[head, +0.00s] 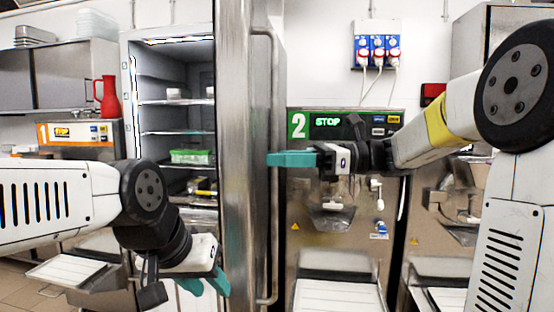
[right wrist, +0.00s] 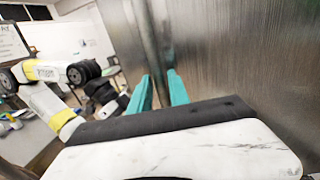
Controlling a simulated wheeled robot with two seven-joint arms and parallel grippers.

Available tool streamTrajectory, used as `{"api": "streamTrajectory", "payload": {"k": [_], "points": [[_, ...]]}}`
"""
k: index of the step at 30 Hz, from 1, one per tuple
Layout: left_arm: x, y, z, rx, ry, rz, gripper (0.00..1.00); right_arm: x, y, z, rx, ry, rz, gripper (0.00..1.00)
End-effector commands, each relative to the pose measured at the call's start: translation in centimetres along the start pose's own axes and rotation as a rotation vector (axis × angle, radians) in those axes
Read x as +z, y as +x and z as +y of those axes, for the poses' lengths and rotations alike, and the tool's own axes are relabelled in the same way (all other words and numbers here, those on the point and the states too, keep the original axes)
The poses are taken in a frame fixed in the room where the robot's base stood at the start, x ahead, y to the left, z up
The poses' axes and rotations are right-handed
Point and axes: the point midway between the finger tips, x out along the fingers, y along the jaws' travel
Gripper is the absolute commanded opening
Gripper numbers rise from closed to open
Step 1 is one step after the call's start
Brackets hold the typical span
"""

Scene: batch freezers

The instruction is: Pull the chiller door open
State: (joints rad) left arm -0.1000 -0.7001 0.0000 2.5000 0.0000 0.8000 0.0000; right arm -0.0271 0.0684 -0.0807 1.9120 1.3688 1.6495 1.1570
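The chiller door (head: 236,120) is a tall brushed-steel panel in the middle of the head view, standing open and seen nearly edge-on. The lit, shelved chiller inside (head: 175,105) shows to its left. A long vertical bar handle (head: 275,230) runs down the door's right side. My right gripper (head: 270,159) reaches the handle from the right. In the right wrist view, its teal fingers (right wrist: 161,88) lie on either side of the handle bar (right wrist: 148,45) and appear closed on it. My left gripper (head: 207,286) is low, left of the door, with its fingers apart and empty.
A batch freezer (head: 335,255) marked 2 stands behind my right gripper, with another to its right. A freezer (head: 80,134) marked 1 stands at left, with a red jug (head: 107,99) on top.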

Motion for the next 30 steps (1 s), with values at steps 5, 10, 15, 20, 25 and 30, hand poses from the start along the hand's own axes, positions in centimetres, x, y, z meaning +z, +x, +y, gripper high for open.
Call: {"api": "streamTrajectory", "payload": {"k": [5, 10, 15, 20, 25, 30], "points": [[0.0, 0.0, 0.0, 0.000, 0.000, 0.000, 0.36, 0.0, -3.2, -0.1, -0.005, 0.000, 0.001, 0.22], [0.0, 0.0, 0.0, 0.000, 0.000, 0.000, 0.36, 0.0, -5.6, -0.1, -0.002, 0.000, 0.001, 0.22], [0.0, 0.0, 0.0, 0.000, 0.000, 0.000, 0.36, 0.0, -6.5, 0.0, -0.001, 0.001, 0.001, 0.22], [0.0, 0.0, 0.0, 0.000, 0.000, 0.000, 0.36, 0.0, -6.6, 0.0, 0.000, 0.000, 0.001, 0.22], [0.0, 0.0, 0.0, 0.000, 0.000, 0.000, 0.36, -0.3, -6.3, 0.4, -0.001, -0.015, 0.020, 0.22], [0.0, 0.0, 0.0, 0.000, 0.000, 0.000, 0.36, -4.0, -4.6, 4.1, 0.003, -0.199, 0.252, 0.22]]}}
